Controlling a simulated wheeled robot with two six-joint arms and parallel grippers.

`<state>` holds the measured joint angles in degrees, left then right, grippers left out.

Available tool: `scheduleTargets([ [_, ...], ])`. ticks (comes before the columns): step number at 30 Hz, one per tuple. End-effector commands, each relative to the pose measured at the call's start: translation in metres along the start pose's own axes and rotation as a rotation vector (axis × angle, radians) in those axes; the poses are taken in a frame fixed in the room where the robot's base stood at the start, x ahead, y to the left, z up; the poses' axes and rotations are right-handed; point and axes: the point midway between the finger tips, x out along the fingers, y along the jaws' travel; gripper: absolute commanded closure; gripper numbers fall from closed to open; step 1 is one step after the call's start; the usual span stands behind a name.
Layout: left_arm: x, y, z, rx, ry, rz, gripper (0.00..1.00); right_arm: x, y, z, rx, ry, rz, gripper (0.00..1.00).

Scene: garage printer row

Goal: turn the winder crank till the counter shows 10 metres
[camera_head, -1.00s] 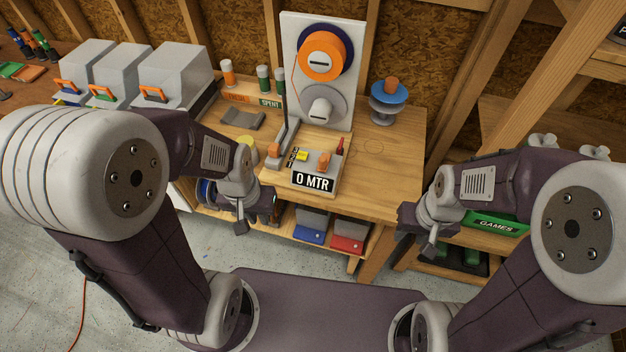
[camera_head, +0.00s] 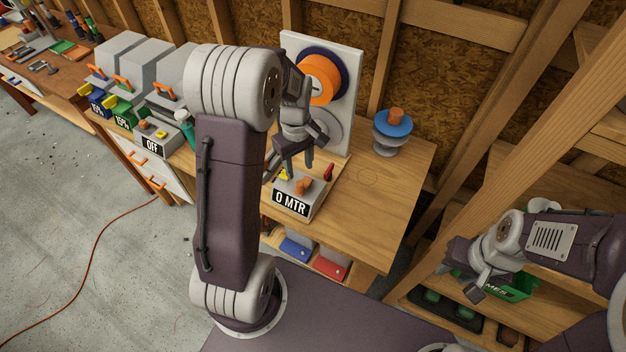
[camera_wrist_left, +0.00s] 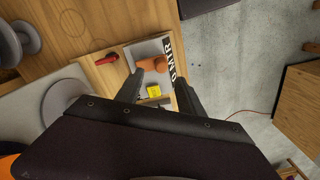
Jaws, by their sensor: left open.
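The winder's counter box (camera_head: 309,203) is grey, sits on the bench and reads 0 MTR. My left gripper (camera_head: 296,169) is open above the box. In the left wrist view its fingers (camera_wrist_left: 157,78) point at the orange knob (camera_wrist_left: 153,64), with nothing held between them. The dark crank arm left of the winder is hidden behind my left arm. My right gripper (camera_head: 467,272) is far right, away from the winder; its opening is unclear.
A white panel (camera_head: 352,62) behind the box carries an orange spool (camera_head: 318,78) and a grey spool. A blue-and-grey spool (camera_head: 392,128) stands to the right. The bench top (camera_head: 385,190) right of the box is clear. Grey machines (camera_head: 118,58) stand at left.

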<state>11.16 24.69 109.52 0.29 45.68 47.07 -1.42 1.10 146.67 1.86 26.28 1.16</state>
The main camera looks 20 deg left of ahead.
Motion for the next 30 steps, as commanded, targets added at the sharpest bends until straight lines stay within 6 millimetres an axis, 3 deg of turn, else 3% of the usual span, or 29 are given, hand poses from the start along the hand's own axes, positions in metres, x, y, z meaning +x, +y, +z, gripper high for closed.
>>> scheduleTargets([
  [5,0.014,0.000,0.001,0.002,-0.002,-0.002,0.55,-0.002,0.000,0.000,0.000,0.000,0.000,0.64],
  [15,0.079,0.000,0.001,0.004,-0.002,-0.001,0.55,-0.010,0.000,-0.001,0.000,0.000,0.000,0.64],
  [26,0.091,0.001,0.001,0.004,0.001,0.002,0.55,-0.010,0.000,-0.001,0.000,0.000,0.000,0.64],
  [30,0.091,0.001,0.001,0.004,0.001,0.002,0.88,-0.010,0.000,-0.001,0.000,0.000,0.000,0.64],
])
